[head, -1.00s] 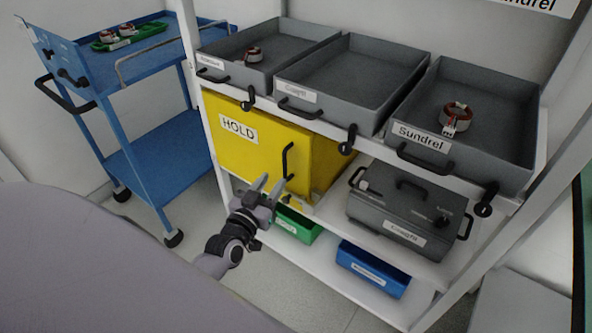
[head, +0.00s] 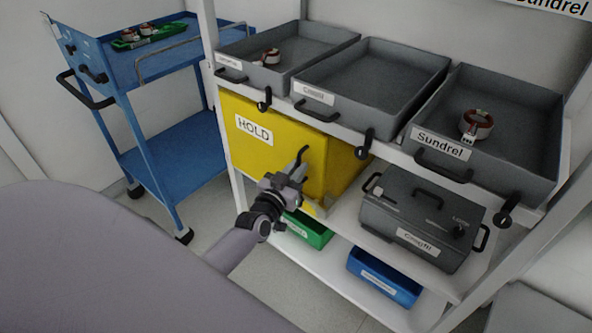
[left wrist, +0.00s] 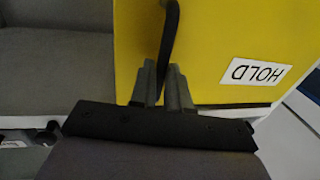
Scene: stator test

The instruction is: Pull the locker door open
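The yellow locker (head: 330,165) stands on the middle shelf of a white rack, with a "HOLD" label (head: 254,129) on its door. The door looks shut against the body. Its black upright handle (head: 301,154) is near the door's right edge; it also shows in the left wrist view (left wrist: 169,40). My left gripper (head: 292,177) is at the handle's lower part. In the left wrist view its two fingers (left wrist: 161,80) lie close on either side of the handle, closed on it. The handle's lower end is hidden between them. My right gripper is not in view.
Grey bins (head: 375,85) with protruding handles stand on the shelf above. A grey case (head: 420,215) is right of the locker. Green (head: 308,230) and blue (head: 385,278) bins sit below. A blue cart (head: 165,150) stands left; floor shows between it and the rack.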

